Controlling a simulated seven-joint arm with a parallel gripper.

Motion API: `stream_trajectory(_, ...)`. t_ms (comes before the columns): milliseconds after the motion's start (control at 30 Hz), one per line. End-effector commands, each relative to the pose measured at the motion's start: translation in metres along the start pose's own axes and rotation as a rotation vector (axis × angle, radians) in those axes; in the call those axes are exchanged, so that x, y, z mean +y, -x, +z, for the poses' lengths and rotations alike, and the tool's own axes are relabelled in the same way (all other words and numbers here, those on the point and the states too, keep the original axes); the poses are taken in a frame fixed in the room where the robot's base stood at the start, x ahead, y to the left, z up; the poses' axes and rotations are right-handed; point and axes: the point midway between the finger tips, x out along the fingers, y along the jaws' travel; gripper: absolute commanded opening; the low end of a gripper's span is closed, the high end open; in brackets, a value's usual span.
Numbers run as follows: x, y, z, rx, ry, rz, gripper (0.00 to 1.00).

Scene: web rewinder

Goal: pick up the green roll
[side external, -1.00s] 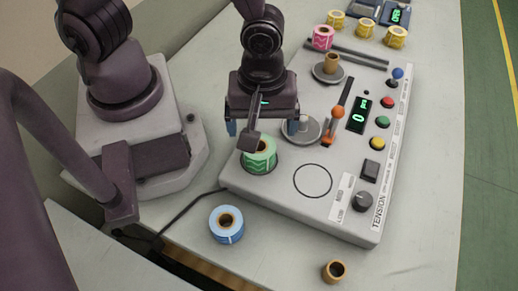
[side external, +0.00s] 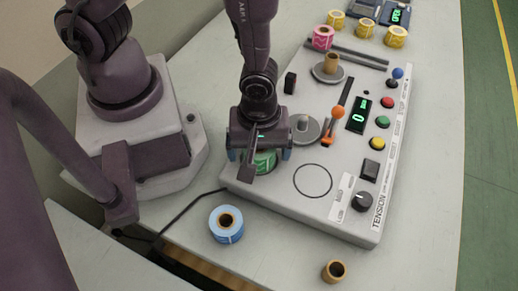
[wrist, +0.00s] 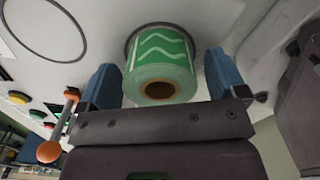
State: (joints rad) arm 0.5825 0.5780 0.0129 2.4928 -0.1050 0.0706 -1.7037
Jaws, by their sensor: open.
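The green roll (side external: 264,163) stands on the left edge of the machine's top, mostly hidden under my gripper in the side view. In the wrist view the green roll (wrist: 160,65) shows a white wavy line and a brown core. My gripper (side external: 259,156) is right over it with its jaws apart. In the wrist view my gripper (wrist: 164,80) has one blue finger on each side of the roll, with a visible gap on both sides.
A blue roll (side external: 227,224) and an empty core (side external: 334,271) stand on the table in front. The machine has a grey spindle disc (side external: 305,130), an orange-knobbed lever (side external: 338,112) and several buttons. A pink roll (side external: 323,37) and yellow rolls (side external: 396,36) are at the back.

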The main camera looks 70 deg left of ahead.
Motion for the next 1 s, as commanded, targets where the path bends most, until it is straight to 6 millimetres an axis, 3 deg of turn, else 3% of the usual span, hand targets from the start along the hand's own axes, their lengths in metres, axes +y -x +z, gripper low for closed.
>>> stream_trajectory(33, 0.000, 0.000, 0.000, 0.000, 0.000, 0.000, 0.86)
stream_trajectory(267, 0.000, 0.000, 0.000, 0.000, 0.000, 0.000, 0.35)
stream_trajectory(667, 0.001, 0.006, 0.000, 0.001, -0.001, 0.002, 0.35)
stream_trajectory(833, 0.001, 0.023, 0.000, 0.000, -0.002, 0.006, 0.35)
stream_trajectory(1000, 0.001, 0.054, 0.001, -0.002, -0.002, 0.008, 0.35)
